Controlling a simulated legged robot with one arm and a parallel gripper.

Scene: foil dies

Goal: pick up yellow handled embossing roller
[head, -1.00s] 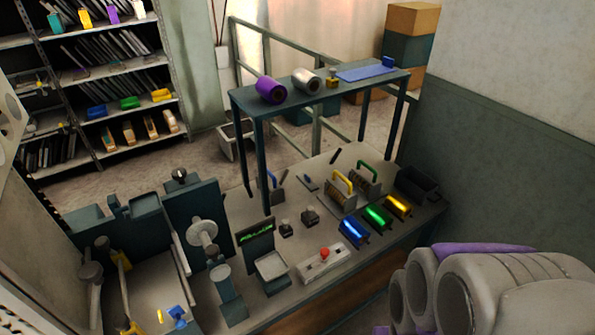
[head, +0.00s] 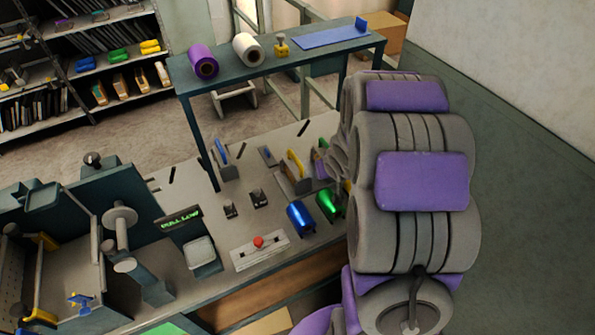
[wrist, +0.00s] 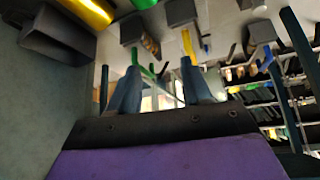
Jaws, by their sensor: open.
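The yellow-handled embossing roller (head: 295,166) stands on the workbench, its yellow handle up, just left of my arm in the head view. In the wrist view, which looks turned over, its yellow handle (wrist: 188,45) shows beyond the right finger. My gripper (wrist: 160,68) is open with two blue-grey fingers and nothing between them. A green handle (wrist: 146,71) shows near the left finger. In the head view my arm hides the fingertips and most of the green-handled roller.
A blue-handled roller (head: 222,158) stands left of the yellow-handled one. Blue (head: 300,216) and green (head: 328,203) foil rolls sit in front. A raised shelf (head: 230,73) with purple and white rolls stands behind. A panel with a red knob (head: 259,242) is near the front edge.

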